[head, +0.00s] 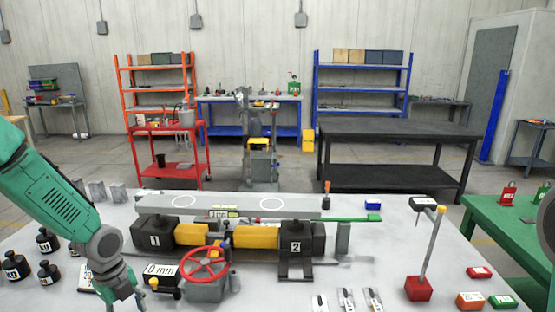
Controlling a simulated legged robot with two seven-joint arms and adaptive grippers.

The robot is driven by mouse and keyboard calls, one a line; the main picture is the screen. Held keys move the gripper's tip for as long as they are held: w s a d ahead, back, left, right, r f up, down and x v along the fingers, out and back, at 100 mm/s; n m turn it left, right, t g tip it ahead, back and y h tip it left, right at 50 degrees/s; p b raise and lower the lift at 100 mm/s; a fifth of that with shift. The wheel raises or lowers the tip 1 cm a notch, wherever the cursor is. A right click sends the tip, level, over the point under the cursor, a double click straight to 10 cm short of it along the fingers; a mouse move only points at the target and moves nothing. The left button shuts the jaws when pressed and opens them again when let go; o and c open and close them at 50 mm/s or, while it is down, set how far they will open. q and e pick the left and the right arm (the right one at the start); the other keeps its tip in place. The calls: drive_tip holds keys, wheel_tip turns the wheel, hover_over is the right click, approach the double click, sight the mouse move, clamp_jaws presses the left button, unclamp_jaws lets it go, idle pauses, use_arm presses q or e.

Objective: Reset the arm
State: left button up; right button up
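My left arm (62,192) comes in from the left edge, green with a grey wrist. Its gripper (122,298) hangs down at the bottom left of the table, beside the "0 mm" display (161,270). The fingers are small and partly cut off, so I cannot tell whether they are open. My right gripper is not clearly visible. A red handwheel (205,264) sits in front.
A red-based post (419,288) and small red, orange and green blocks are at the right. Metal clips (346,300) lie at the front. A green table (491,225) stands right.

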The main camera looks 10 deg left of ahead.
use_arm(q)
drive_tip(key=s+d+f+n+b, duration=0.5)
drive_tip(key=s+d+f+n, duration=0.3)
drive_tip(key=s+f+n, duration=0.2)
drive_tip(key=s+d+f+n+b, duration=0.6)
drive_tip(key=s+d+f+n, duration=0.2)
drive_tip(key=s+f+n, duration=0.3)
drive_tip(key=s, duration=0.2)
drive_tip(key=shift+s+d+f+y, duration=0.25)
drive_tip(key=shift+s+f+y, duration=0.05)
drive_tip(key=shift+s+y, duration=0.1)
